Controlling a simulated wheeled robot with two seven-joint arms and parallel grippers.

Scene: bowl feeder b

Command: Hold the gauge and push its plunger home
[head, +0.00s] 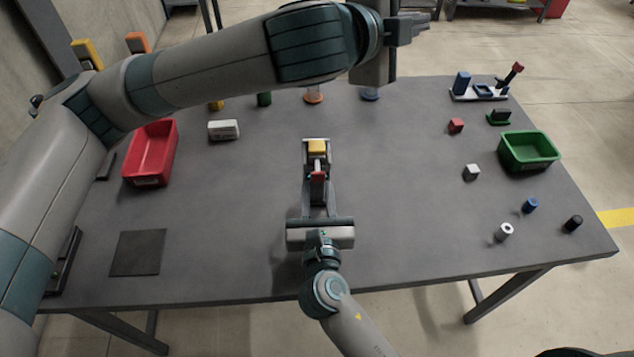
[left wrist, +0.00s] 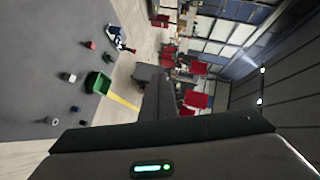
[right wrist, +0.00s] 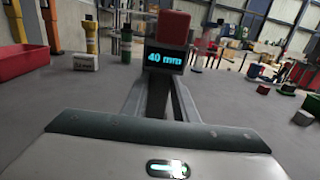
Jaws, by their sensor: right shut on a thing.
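The gauge (head: 318,176) is at the middle of the table, with a red part on its near side, a pale rod and a yellow block (head: 317,147) at its far end. In the right wrist view its red top and dark display (right wrist: 165,58) reading "40 mm" stand at the fingertips. My right gripper (head: 318,195) is shut on the gauge from the near side. My left gripper (head: 415,22) is high above the table's far side, apart from the gauge. Its fingers (left wrist: 152,92) look together and empty in the left wrist view. I cannot tell how far in the plunger is.
A red bin (head: 133,172) and white block (head: 223,130) are on the left, with a dark mat (head: 138,252) nearer. A green bin (head: 556,152), a fixture (head: 480,94) and several small blocks and cylinders are on the right. The table beside the gauge is clear.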

